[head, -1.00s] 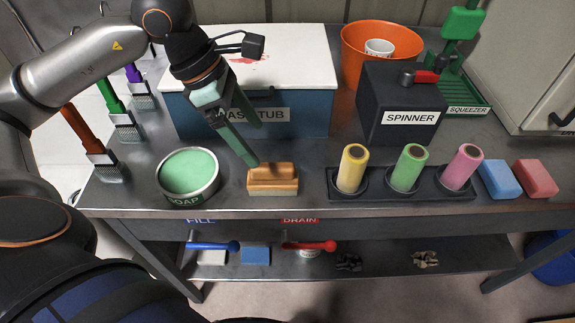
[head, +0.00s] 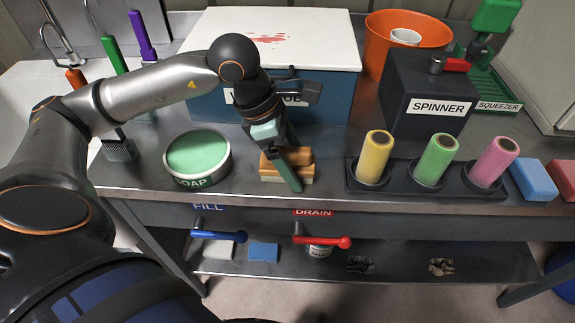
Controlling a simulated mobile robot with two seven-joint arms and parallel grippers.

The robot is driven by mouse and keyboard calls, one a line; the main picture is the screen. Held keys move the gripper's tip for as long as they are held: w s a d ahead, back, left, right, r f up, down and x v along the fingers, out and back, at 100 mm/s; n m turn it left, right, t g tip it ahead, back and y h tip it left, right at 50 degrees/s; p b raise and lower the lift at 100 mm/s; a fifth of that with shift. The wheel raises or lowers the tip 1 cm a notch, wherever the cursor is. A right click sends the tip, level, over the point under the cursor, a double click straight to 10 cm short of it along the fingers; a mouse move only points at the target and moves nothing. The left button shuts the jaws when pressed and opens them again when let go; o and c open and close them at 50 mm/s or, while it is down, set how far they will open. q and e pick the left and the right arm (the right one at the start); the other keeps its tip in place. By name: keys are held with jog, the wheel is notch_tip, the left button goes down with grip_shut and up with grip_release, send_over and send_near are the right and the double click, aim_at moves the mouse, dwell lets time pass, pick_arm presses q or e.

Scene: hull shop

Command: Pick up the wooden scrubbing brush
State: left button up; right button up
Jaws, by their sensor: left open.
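The wooden scrubbing brush (head: 270,172) lies on the metal bench near its front edge, bristles down, right of the soap tub. My left gripper (head: 287,172) is open and reaches down over the brush from behind. One green finger crosses in front of the brush and hides part of its middle. The other finger is mostly hidden, so I cannot tell whether the jaws straddle the brush or touch it. My right gripper is not in view.
The green soap tub (head: 198,158) stands close on the left. A dark rack (head: 350,178) with yellow, green and pink rollers is on the right. The blue wash tub (head: 335,105) and the spinner (head: 425,85) stand behind. Red and blue valve handles are below the front edge.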

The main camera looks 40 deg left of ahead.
pick_arm(q)
jog(key=shift+c, duration=0.4)
jog(key=c, duration=1.4)
jog(key=shift+r, duration=0.1)
